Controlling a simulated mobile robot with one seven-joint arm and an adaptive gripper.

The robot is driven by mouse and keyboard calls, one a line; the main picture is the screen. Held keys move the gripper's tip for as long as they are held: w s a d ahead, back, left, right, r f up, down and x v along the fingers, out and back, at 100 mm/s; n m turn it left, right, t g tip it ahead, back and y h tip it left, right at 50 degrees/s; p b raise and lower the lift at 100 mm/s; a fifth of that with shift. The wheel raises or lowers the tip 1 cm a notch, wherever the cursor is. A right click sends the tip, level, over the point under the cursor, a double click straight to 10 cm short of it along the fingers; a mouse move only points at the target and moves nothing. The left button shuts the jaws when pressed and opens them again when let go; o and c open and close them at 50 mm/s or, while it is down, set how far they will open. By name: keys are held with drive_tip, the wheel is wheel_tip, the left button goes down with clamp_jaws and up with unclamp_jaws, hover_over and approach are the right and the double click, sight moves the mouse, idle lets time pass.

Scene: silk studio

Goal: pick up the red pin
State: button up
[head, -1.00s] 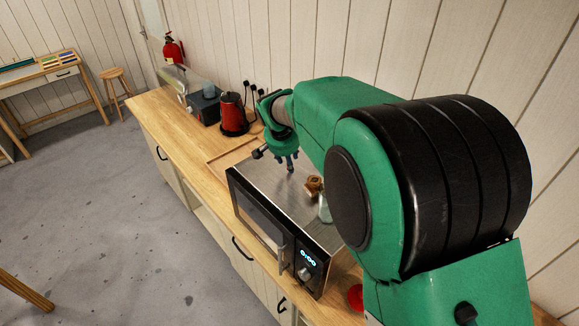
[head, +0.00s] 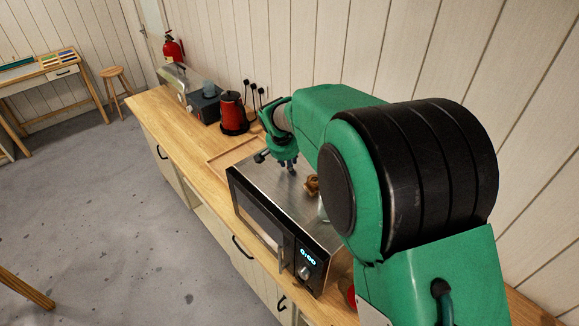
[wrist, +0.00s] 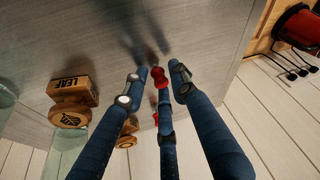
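The red pin (wrist: 158,77) shows in the wrist view, small and glossy, on the grey metal top of the microwave (head: 262,172). My gripper (wrist: 159,78) has three blue fingers pointing down at it. Its tips stand around the pin, with gaps visible at the left and right tips. The near middle finger overlaps the pin's lower part, so contact there cannot be told. In the head view my gripper (head: 288,168) is low over the microwave top, and the pin cannot be made out there.
A wooden stamp marked LEAF (wrist: 70,86) and other round wooden pieces (wrist: 70,113) lie left of my fingers in the wrist view. Clear glass stands beside them. A red kettle (head: 233,113) stands on the counter (head: 165,118) beyond the microwave. The wall is close behind.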

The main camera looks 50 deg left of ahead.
drive_tip(key=shift+c, duration=1.4)
drive_tip(key=shift+r, duration=0.15)
wheel_tip(320, 180, up, 10)
drive_tip(key=b, duration=0.1)
